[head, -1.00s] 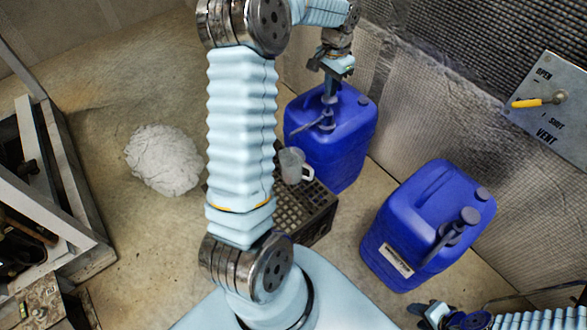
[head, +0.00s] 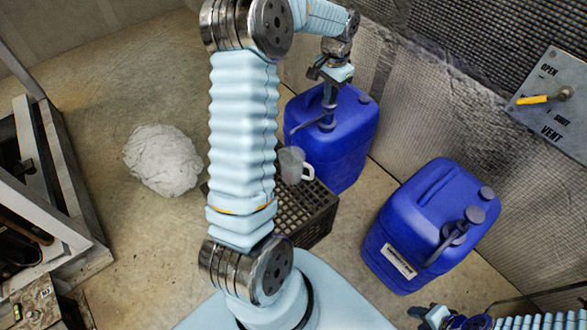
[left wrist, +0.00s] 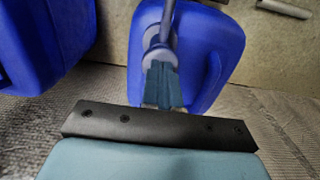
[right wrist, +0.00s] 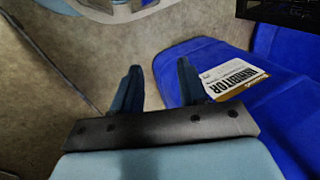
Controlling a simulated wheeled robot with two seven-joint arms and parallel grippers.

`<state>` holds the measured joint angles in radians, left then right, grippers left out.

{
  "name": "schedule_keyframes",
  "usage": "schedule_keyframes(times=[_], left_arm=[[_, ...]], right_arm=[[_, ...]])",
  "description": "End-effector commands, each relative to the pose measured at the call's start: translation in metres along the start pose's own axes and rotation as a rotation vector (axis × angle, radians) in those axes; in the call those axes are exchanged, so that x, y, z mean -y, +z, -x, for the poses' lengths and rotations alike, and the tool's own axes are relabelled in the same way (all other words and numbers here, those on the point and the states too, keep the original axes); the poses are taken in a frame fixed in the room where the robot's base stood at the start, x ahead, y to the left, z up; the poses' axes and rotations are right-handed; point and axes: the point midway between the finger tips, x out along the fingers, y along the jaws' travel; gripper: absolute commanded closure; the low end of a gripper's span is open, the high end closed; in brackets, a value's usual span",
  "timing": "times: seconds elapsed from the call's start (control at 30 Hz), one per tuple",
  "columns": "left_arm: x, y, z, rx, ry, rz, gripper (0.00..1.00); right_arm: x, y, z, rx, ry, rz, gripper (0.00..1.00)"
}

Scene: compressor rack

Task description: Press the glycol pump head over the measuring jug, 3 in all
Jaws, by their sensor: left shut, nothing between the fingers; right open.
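The pump head (head: 327,112) stands on the far blue can (head: 345,150), its spout pointing left toward the measuring jug (head: 291,166). The grey, handled jug sits on a dark crate; its contents are not clear. My left gripper (head: 328,92) is shut and empty, pointing down over the pump head. In the left wrist view the closed fingers (left wrist: 162,88) overlap the pump head (left wrist: 158,55); I cannot tell whether they touch it. My right gripper (head: 424,314) is open and empty at the bottom edge, also seen in the right wrist view (right wrist: 158,82).
A second blue can (head: 420,225), labelled inhibitor (right wrist: 238,75), stands at right with its own pump (head: 460,230). The dark crate (head: 305,220) is partly hidden by my left arm. A white lump (head: 162,160) lies on the floor. A vent valve panel (head: 550,100) is on the wall.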

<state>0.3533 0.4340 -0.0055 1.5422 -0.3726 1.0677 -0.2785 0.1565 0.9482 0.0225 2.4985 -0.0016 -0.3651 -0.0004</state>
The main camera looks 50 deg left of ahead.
Motion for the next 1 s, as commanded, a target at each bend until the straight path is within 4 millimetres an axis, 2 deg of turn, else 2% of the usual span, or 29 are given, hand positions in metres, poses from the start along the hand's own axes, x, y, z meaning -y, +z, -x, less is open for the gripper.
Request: schedule_keyframes(times=[0.27, 0.53, 1.0], left_arm=[[0.0, 0.001, -0.013, 0.003, 0.001, 0.0, 1.0], [0.0, 0.001, -0.011, 0.003, 0.002, 0.0, 1.0], [-0.001, 0.001, 0.019, 0.002, 0.002, 0.0, 1.0]], right_arm=[[-0.003, 0.0, -0.007, 0.0, 0.0, 0.0, 0.57], [-0.002, 0.0, -0.005, 0.0, 0.0, 0.0, 0.57], [0.007, 0.0, 0.017, 0.0, 0.0, 0.0, 0.57]])
